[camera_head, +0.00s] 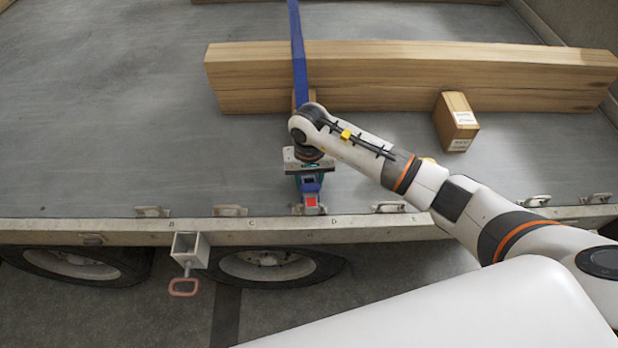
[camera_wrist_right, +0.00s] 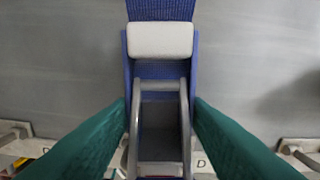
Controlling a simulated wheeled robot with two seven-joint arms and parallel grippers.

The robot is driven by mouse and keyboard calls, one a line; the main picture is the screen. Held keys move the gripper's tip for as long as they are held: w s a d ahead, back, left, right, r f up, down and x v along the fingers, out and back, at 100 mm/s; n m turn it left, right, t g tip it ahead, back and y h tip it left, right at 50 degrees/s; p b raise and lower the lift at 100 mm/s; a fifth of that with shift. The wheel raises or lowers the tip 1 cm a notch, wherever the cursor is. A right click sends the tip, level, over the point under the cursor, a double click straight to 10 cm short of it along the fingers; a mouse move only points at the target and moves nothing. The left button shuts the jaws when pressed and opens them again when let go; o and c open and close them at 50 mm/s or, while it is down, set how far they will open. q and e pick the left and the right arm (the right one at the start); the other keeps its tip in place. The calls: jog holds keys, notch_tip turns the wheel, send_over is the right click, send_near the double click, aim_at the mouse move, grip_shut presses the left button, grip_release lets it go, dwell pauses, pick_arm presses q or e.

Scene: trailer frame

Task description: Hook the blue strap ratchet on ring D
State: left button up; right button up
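The blue strap (camera_head: 298,45) runs from the top of the head view over the wooden beams to the ratchet (camera_head: 311,186) at the trailer's near edge. In the right wrist view the ratchet (camera_wrist_right: 159,85) has blue sides, a grey handle and a pale block. My right gripper (camera_wrist_right: 160,104) has its green fingers against both sides of the ratchet. The ratchet's red end (camera_head: 311,200) is over ring D (camera_head: 298,209), beside the letter D, and largely covers it. I cannot tell whether the hook is in the ring. My left gripper is out of view.
Other rings sit along the edge: B (camera_head: 153,211), C (camera_head: 230,210) and E (camera_head: 388,207). Long wooden beams (camera_head: 420,75) and a cardboard box (camera_head: 456,121) lie on the bed. The bed's left side is clear.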

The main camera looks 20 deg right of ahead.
jog(key=o, duration=0.5)
jog(key=shift+c, duration=0.2)
